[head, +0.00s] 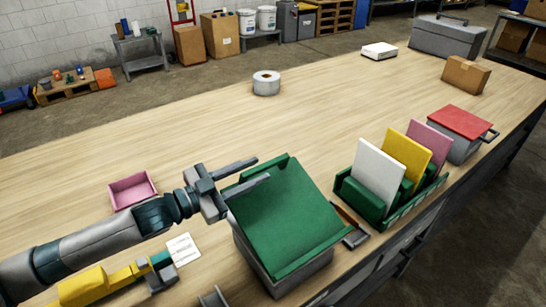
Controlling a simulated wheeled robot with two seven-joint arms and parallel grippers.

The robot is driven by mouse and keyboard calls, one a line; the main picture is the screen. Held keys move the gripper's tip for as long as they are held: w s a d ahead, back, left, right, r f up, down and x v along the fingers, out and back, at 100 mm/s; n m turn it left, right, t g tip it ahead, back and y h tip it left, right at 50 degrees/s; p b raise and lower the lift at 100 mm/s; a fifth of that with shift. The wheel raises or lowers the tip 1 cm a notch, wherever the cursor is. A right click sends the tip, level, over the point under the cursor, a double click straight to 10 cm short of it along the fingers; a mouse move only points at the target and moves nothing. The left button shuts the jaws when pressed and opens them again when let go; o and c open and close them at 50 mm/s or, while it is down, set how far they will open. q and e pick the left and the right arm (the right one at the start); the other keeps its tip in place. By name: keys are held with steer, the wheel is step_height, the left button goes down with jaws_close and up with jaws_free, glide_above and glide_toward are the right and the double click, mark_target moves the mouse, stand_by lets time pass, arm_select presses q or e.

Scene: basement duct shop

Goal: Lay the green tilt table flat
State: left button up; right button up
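The green tilt table (290,215) sits on a grey box-like base (290,280) near the front edge of the bench. Its top slopes, with the far edge raised and the near edge low, where a green lip runs along it. My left gripper (262,168) is at the raised far-left edge. Its two fingers are spread apart, one over the green face and one beyond the edge. I cannot tell whether either finger touches the panel. My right gripper is not in view.
A green rack (372,208) with white, yellow and pink panels stands to the right, then a red-lidded grey box (458,140). A pink tray (132,189), a white card (183,249) and a yellow item (88,286) lie left. The bench beyond is mostly clear, with a tape roll (266,83).

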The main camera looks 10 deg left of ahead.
mark_target(288, 156)
arm_select(q)
steer(key=p+x, duration=0.1)
steer(key=x, duration=0.5)
steer(key=shift+w+d+p, duration=0.1)
steer(key=shift+p, duration=0.25)
steer(key=shift+c, duration=0.3)
steer(key=shift+f, duration=0.1)
jaws_close()
